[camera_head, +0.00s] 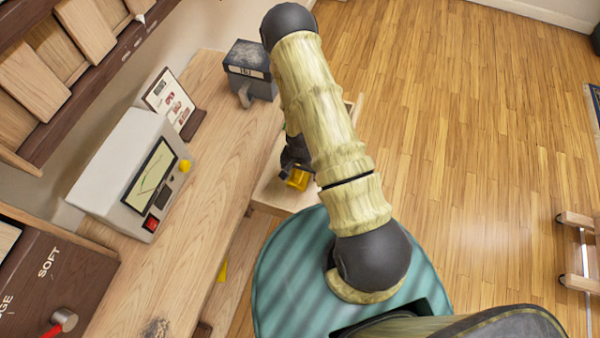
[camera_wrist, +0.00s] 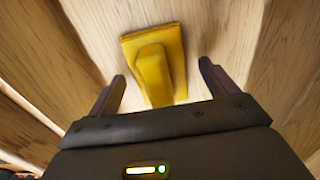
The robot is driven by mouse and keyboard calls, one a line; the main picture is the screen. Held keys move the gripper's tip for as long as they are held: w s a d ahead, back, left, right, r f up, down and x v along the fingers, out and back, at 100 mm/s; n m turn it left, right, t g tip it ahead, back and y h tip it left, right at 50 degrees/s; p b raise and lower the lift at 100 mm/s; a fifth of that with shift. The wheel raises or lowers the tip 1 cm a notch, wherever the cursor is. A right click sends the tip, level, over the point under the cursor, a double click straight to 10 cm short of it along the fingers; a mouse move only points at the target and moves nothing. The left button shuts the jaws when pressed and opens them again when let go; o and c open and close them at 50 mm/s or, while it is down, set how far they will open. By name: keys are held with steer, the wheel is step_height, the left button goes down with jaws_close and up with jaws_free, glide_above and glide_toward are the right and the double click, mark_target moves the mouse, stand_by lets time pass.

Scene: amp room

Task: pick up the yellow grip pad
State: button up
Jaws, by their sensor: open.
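The yellow grip pad (camera_wrist: 170,45) lies on a pale wooden surface in the wrist view, with a raised block on its flat base. My gripper (camera_wrist: 162,80) is open, its two dark fingers apart on either side of the pad's near part, with nothing held. I cannot tell how far above the pad the fingertips are. In the head view a yellow piece (camera_head: 298,179), which looks like the pad, shows beside my dark gripper (camera_head: 291,166), partly hidden by my arm.
The wooden bench (camera_head: 200,190) runs along the left, with a grey meter box (camera_head: 115,170), a card stand (camera_head: 172,103) and a dark grey box (camera_head: 250,70) on it. Another yellow piece (camera_head: 222,271) shows low by the bench edge. Open wooden floor (camera_head: 460,130) lies right.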

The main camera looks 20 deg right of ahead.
steer(key=c, duration=1.1)
steer(key=shift+r, duration=0.1)
step_height(320, 180, up, 9)
steer(key=shift+w+f, duration=0.1)
steer(key=shift+d+r, duration=0.1)
steer(key=shift+r, duration=0.4)
